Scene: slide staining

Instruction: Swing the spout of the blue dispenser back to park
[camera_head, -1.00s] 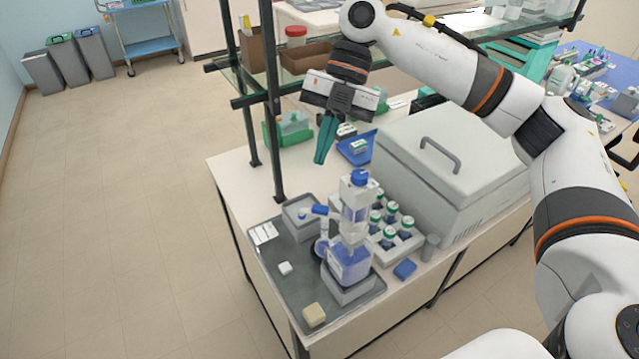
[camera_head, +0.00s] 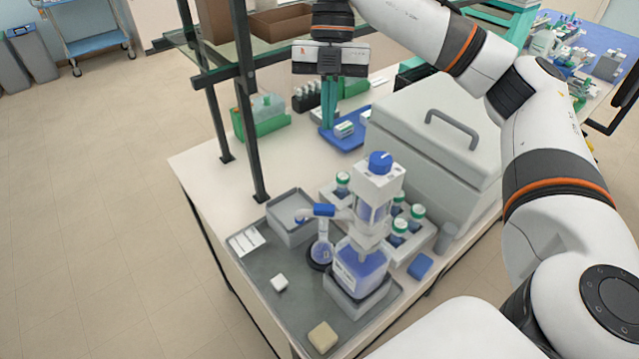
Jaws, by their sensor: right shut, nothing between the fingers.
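The blue dispenser (camera_head: 361,272) is a bottle of blue liquid with a white and blue pump head, standing in a grey holder on the grey tray (camera_head: 260,268). Its spout (camera_head: 320,211), with a blue sleeve, points left. A grey open box (camera_head: 290,230) sits left of the spout tip. My right gripper (camera_head: 329,122) has its green fingers shut and empty, pointing down behind the dispenser, well apart from it, over the blue tray. My left gripper is not in view.
A rack of green-capped bottles (camera_head: 399,232) stands right behind the dispenser. A big grey lidded box (camera_head: 437,135) fills the right side. Shelf posts (camera_head: 249,140) rise at the left.

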